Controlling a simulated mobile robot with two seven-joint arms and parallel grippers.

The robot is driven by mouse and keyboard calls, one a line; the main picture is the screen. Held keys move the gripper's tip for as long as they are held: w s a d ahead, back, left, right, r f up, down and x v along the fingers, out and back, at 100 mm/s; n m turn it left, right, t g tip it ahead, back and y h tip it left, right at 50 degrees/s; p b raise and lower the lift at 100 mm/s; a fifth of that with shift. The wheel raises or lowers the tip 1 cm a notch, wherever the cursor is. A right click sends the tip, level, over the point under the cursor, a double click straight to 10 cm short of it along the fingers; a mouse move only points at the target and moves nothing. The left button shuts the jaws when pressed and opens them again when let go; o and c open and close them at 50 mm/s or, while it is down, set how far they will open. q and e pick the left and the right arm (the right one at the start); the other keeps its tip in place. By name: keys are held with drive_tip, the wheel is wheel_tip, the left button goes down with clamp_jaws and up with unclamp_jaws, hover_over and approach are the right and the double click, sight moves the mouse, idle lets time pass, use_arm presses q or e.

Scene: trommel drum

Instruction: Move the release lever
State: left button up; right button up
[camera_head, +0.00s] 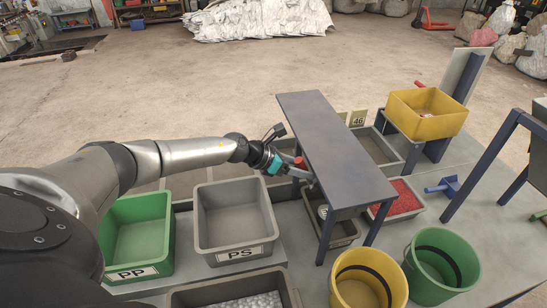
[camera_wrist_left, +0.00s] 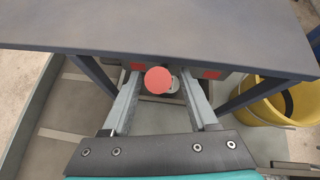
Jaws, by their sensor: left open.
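A round red knob (camera_wrist_left: 158,80), which looks like the end of the release lever, shows in the left wrist view beneath the near edge of the dark grey bench (camera_wrist_left: 160,28). My left gripper (camera_wrist_left: 172,72) is open, with one finger on each side of the knob in the picture; I cannot tell whether either touches it. In the head view my left gripper (camera_head: 304,173) reaches in at the left edge of the bench (camera_head: 332,145). A small red part shows beside it. The lever's shaft is hidden. My right gripper is not in view.
A green PP bin (camera_head: 137,235) and a grey PS bin (camera_head: 236,216) stand below my left arm. A yellow bucket (camera_head: 368,280) and a green bucket (camera_head: 441,266) stand at the front. A yellow crate (camera_head: 426,112) sits beyond the bench. The bench top is bare.

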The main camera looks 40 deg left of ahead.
use_arm(q)
drive_tip(key=b+v, duration=0.1)
drive_tip(key=v, duration=1)
drive_tip(key=shift+s+r+b, duration=0.25)
drive_tip(key=shift+b, duration=0.05)
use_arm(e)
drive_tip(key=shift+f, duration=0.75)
use_arm(q)
drive_tip(key=shift+a, duration=0.1)
